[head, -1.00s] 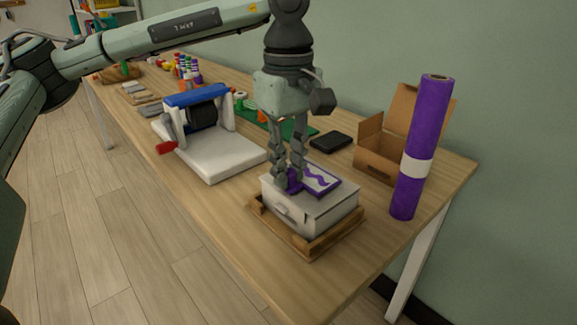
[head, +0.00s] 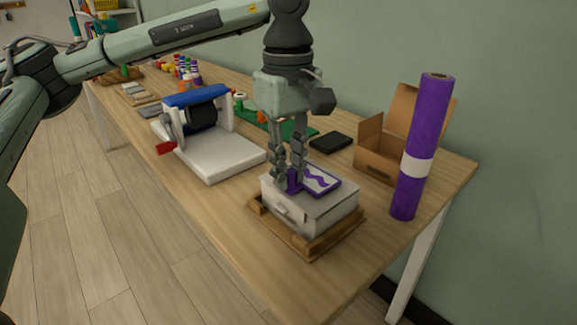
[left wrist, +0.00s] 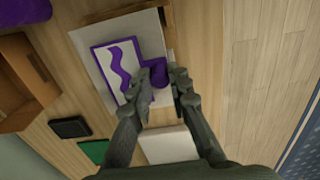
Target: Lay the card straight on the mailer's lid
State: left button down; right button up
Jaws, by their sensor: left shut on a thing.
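The card (head: 320,180) is white with a purple border and a purple wavy line, and a purple grip piece stands at one side. It is over the lid of the white mailer (head: 292,215), towards the back, flat on it or just above; I cannot tell which. In the left wrist view the card (left wrist: 118,68) looks roughly parallel to the edges of the mailer (left wrist: 88,37). My left gripper (head: 286,181) points down and is shut on the card's purple grip piece (left wrist: 157,73). My right gripper is not in view.
The mailer sits in a wooden tray (head: 322,245) near the table's front end. A purple roll (head: 424,135) stands upright to the right. An open cardboard box (head: 377,165) and a black pad (head: 331,142) are behind. A white press with a blue top (head: 215,155) is to the left.

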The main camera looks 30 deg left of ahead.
pick_arm(q)
jog(key=shift+f+b, duration=0.3)
jog(key=shift+f, duration=0.05)
jog(key=c, duration=1.3)
grip_release()
jog(key=shift+c, duration=0.2)
jog(key=shift+r, duration=0.1)
notch_tip(320, 180, up, 12)
